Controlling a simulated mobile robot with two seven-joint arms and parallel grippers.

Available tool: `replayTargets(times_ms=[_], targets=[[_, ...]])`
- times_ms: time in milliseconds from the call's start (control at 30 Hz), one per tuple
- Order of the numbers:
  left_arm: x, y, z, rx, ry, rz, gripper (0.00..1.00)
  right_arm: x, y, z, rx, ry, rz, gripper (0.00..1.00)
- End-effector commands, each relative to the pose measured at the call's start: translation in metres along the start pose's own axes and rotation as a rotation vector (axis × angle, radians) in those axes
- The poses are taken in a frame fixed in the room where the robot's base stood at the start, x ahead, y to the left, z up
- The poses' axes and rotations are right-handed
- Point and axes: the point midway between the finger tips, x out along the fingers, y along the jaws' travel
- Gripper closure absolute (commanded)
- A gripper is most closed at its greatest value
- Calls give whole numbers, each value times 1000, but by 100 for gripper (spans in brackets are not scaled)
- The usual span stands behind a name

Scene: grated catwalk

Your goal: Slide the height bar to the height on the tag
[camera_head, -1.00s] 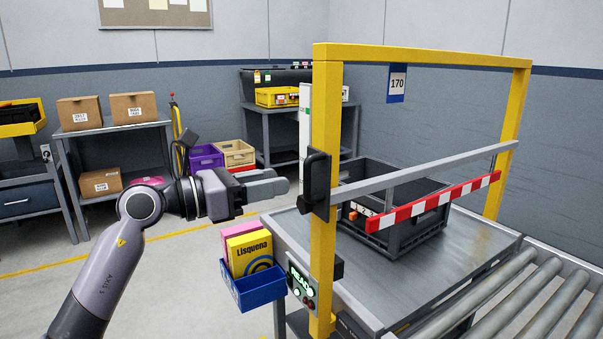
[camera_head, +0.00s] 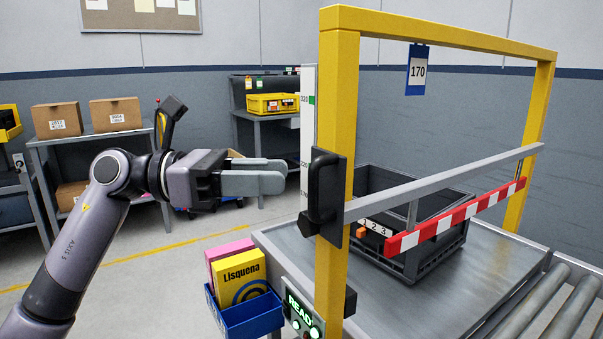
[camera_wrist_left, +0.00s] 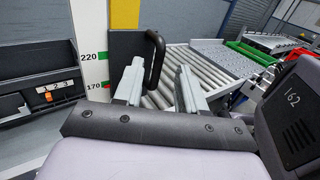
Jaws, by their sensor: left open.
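The height bar (camera_head: 440,183) is a grey crossbar on a yellow gantry frame (camera_head: 337,100), with a red-and-white striped strip (camera_head: 455,217) below it. Its black handle (camera_head: 322,187) is on a dark carriage at the near post. The tag (camera_head: 417,70) on the top beam reads 170. A white scale (camera_head: 308,120) stands behind the post; the left wrist view shows its 220 and 170 marks (camera_wrist_left: 92,70). My left gripper (camera_head: 282,174) is open and empty, left of the handle. In the left wrist view the handle (camera_wrist_left: 155,60) appears between the fingertips (camera_wrist_left: 158,76), apparently beyond them. My right gripper is not in view.
A dark crate (camera_head: 455,250) sits on the metal table (camera_head: 400,305) under the bar. A blue bin (camera_head: 250,312) with boxes and a lit green panel (camera_head: 302,312) are low at the near post. Rollers (camera_head: 555,300) are at right. Shelves with cartons stand behind.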

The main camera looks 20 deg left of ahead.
Motion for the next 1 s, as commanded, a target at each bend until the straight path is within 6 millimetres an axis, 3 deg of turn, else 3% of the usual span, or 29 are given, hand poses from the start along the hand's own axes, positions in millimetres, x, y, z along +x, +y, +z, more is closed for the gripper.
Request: replayTargets(times_ms=[100,300,633,667,767,1000], targets=[[21,0,2,0,-2,-3,60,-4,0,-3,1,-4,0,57],[42,0,1,-1,-2,0,60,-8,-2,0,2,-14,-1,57],[48,0,0,-1,-1,1,60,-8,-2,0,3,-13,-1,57],[48,1,0,-1,-1,1,66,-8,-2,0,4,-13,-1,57],[47,0,0,-1,-1,1,99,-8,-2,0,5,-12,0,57],[47,0,1,2,-4,1,100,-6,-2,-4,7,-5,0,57]])
